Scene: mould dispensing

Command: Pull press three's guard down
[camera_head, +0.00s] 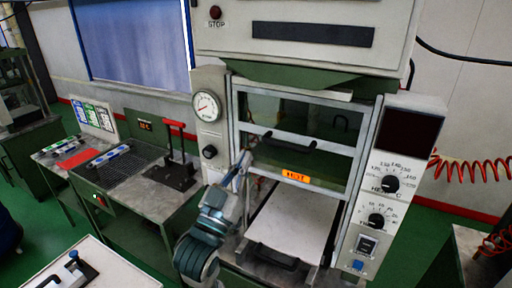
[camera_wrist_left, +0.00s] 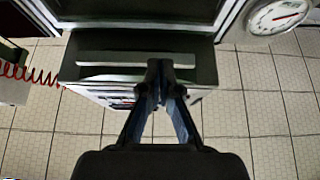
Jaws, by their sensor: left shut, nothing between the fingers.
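The press guard (camera_head: 318,118) is a grey metal frame with clear dark panels at the front of the press. A black bar handle (camera_head: 288,143) runs across it, and an orange HOT label (camera_head: 296,176) is on its lower rail. The guard's lower edge stands above the open front, with a pale plate (camera_head: 290,222) showing below. My left gripper (camera_head: 246,157) is at the guard's left side, just below the handle's left end; contact cannot be told. In the left wrist view its fingers (camera_wrist_left: 161,68) are shut with nothing between them. My right gripper is not in view.
A dial gauge (camera_head: 206,106) is on the press's left post; a knob panel (camera_head: 384,190) is on the right. A red coiled hose (camera_head: 470,166) hangs right. A black handle (camera_head: 268,256) fronts the plate.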

